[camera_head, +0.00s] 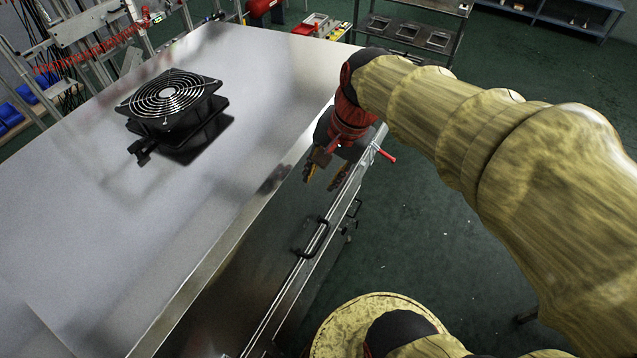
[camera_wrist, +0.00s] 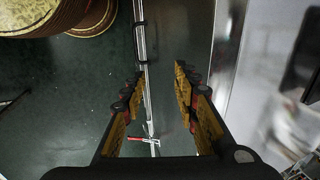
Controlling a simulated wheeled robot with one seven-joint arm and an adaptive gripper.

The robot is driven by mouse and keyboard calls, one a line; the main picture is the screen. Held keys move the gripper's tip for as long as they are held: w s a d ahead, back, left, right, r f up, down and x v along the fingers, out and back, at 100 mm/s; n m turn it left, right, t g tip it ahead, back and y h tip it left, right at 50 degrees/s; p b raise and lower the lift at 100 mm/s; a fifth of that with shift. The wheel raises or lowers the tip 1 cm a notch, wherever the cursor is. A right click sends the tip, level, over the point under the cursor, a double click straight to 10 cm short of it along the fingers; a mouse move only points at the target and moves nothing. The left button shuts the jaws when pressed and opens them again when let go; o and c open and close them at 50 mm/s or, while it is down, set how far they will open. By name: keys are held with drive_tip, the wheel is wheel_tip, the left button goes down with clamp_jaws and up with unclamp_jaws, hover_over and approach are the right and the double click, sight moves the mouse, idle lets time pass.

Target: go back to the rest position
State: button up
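My gripper (camera_head: 325,180) hangs at the end of my arm near the right edge of the metal table top, by the side with the black handles. In the wrist view my gripper (camera_wrist: 157,85) has its two yellow fingers apart with nothing between them. It is open and empty. Below it in that view are the rail edge and the dark floor.
A black fan unit (camera_head: 172,105) stands on the metal table top (camera_head: 235,75). Black handles (camera_head: 314,238) and a red lever (camera_head: 385,154) stick out on the table's right side. A metal rack (camera_head: 410,33) stands behind. Green floor (camera_head: 440,260) is open to the right.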

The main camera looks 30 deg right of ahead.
drive_tip(key=shift+s+r, duration=0.1)
drive_tip(key=shift+r, duration=0.25)
idle(0.3)
drive_tip(key=s+a+n+t+h+b, duration=0.1)
drive_tip(key=s+a+n+t, duration=0.2)
drive_tip(key=s+n, duration=0.5)
drive_tip(key=r+n, duration=0.1)
drive_tip(key=n, duration=0.2)
drive_tip(key=shift+a+h+b, duration=0.3)
drive_tip(key=shift+a+b, duration=0.05)
drive_tip(key=shift+c, duration=1.4)
